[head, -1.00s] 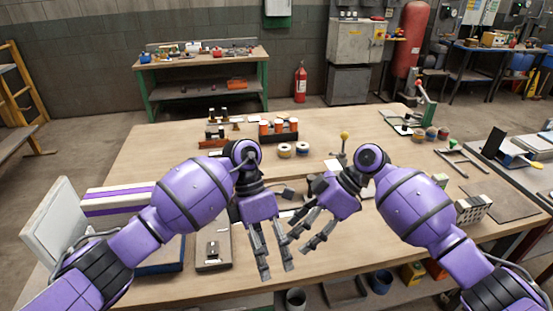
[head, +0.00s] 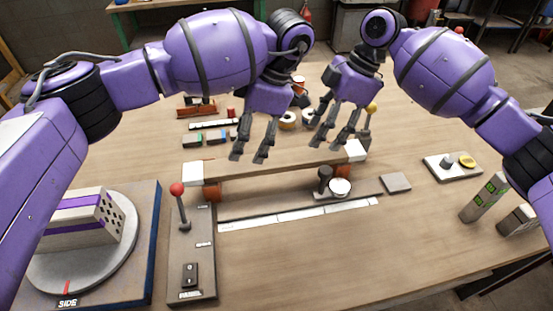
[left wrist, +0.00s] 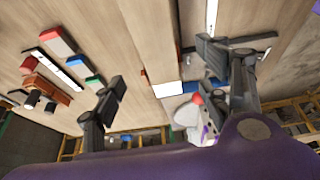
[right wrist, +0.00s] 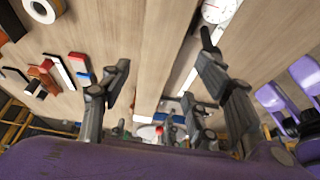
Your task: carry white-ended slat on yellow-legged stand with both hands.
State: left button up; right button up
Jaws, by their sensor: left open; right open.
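The slat (head: 275,164) is a pale wooden bar with a white block at each end. It lies raised above the table in the head view, on reddish-brown supports (head: 211,191). Its left white end also shows in the left wrist view (left wrist: 168,89), between the fingers. My left gripper (head: 249,157) is open and empty, above and behind the left half of the slat. My right gripper (head: 328,144) is open and empty, above and behind its right part. Both point downward. I cannot make out a yellow-legged stand.
A panel with a red-knobbed lever (head: 190,258) stands in front of the slat's left end. A round turntable (head: 100,272) bearing a perforated brick is at left. A long ruler strip (head: 290,216) and a dial (head: 340,187) lie in front. The front middle tabletop is clear.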

aim_at(235, 165)
pick_arm(q)
jog(key=shift+x, duration=3.95)
pick_arm(e)
jog(key=shift+x, duration=3.95)
pick_arm(q)
jog(key=shift+w+d, duration=0.1)
pick_arm(e)
jog(key=shift+w, duration=0.1)
